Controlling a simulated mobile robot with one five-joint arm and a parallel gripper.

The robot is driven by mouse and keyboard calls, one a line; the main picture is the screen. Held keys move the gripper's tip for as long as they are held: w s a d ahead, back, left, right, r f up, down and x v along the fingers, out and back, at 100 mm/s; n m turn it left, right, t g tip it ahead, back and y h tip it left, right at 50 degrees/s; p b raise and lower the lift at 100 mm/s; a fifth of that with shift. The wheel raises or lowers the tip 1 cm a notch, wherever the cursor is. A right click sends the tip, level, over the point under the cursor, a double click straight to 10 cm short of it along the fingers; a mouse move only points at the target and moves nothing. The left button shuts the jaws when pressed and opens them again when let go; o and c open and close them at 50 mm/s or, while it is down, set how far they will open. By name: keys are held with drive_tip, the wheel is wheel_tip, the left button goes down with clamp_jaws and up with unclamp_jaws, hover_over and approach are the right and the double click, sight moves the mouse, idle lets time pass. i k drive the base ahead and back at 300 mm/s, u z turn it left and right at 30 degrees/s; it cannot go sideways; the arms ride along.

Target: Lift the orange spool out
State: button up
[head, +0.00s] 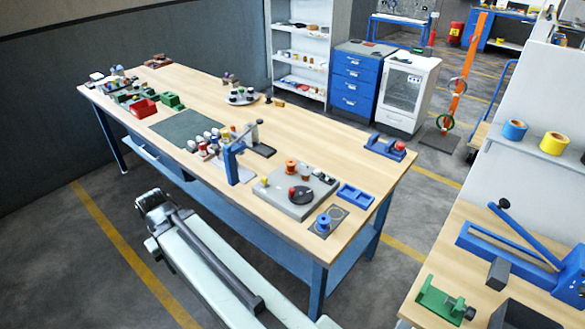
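The orange spool (291,166) is small in the head view. It stands upright at the back of a grey plate (296,211) near the right end of the long wooden table. Whether it sits in a recess or on a peg is too small to tell. My gripper (152,202) is in front of the table, over the floor, well to the left of the spool and apart from it. Its fingers are too unclear to show whether they are open or shut.
On the same plate are a brown piece (305,175) and a black disc (301,196) with a red top. A blue upright post (233,163) stands to the left. A blue spool (323,222) and blue tray (355,195) are to the right. The table's middle back is fairly clear.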

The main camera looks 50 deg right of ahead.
sight(291, 169)
drive_tip(key=z, duration=0.05)
drive_tip(key=i, duration=0.95)
drive_tip(key=u, duration=0.05)
